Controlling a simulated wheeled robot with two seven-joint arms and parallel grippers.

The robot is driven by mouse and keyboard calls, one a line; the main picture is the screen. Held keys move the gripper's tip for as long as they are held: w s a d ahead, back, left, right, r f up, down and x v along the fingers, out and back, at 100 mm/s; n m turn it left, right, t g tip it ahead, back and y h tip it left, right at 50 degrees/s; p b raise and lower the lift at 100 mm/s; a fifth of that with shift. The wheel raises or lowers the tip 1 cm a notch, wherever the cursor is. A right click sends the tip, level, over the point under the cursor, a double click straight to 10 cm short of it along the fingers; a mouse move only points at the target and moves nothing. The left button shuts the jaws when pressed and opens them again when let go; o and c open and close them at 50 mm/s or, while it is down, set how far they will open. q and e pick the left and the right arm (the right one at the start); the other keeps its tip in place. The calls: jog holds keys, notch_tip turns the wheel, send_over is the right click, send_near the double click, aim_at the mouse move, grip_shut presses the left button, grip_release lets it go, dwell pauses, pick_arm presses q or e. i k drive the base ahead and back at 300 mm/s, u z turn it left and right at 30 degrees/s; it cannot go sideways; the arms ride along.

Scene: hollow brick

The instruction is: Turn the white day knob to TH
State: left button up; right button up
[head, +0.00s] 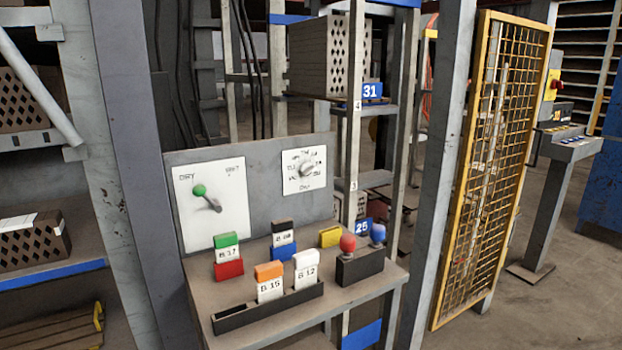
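The white day knob (307,167) sits on a white square dial plate (291,185) at the upper right of the grey upright panel. Small day letters ring the knob. They are too small to read surely, and I cannot tell which one the knob points at. Neither of my grippers is in the head view, and nothing touches the knob.
On the ledge below stand several labelled coloured tags, a yellow block (330,236), and a black box (360,268) with red and blue balls. A grey post (353,100) rises right of the panel.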

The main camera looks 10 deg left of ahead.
aim_at(306, 168)
jog(key=u, duration=0.7)
jog(key=i, duration=0.4)
jog(key=u, duration=0.1)
